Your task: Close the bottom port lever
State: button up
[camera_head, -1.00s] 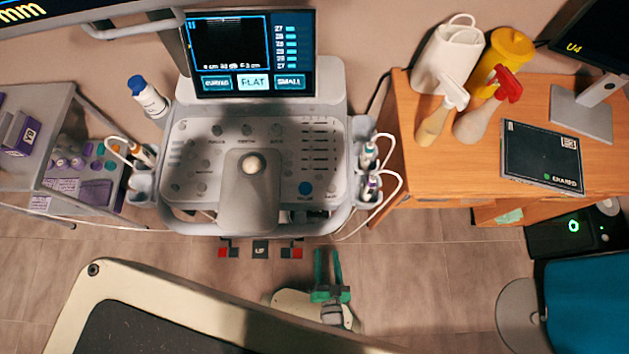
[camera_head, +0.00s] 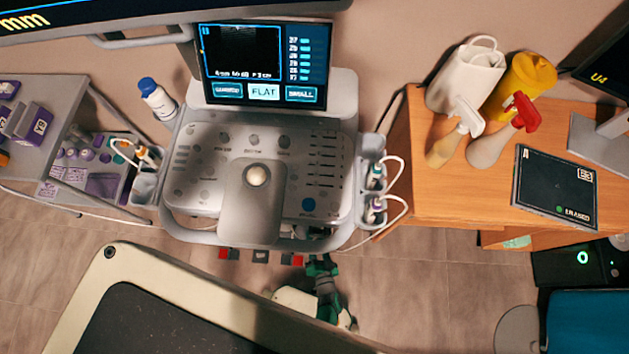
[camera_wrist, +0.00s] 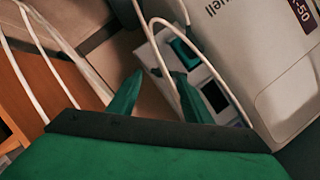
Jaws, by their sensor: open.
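The ultrasound machine (camera_head: 190,205) stands at the back, with its console facing me. In the head view my gripper (camera_head: 322,262) is below the right part of the console's front edge and partly hidden by it. In the wrist view my gripper (camera_wrist: 155,85) has its two green fingers apart, with nothing between them that I can see held. Beyond the right finger is a light panel with a teal block (camera_wrist: 184,52) and dark square recesses (camera_wrist: 215,94), possibly the port area. I cannot make out the bottom port lever or its position.
White cables (camera_wrist: 165,50) loop close to my fingers in the wrist view. Probes hang at the console's right side (camera_head: 375,210). A padded bed (camera_head: 150,320) lies in front, and a wooden desk (camera_head: 425,195) stands at the right.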

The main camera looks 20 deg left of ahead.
jog(key=shift+x, duration=1.85)
jog(key=c, duration=1.1)
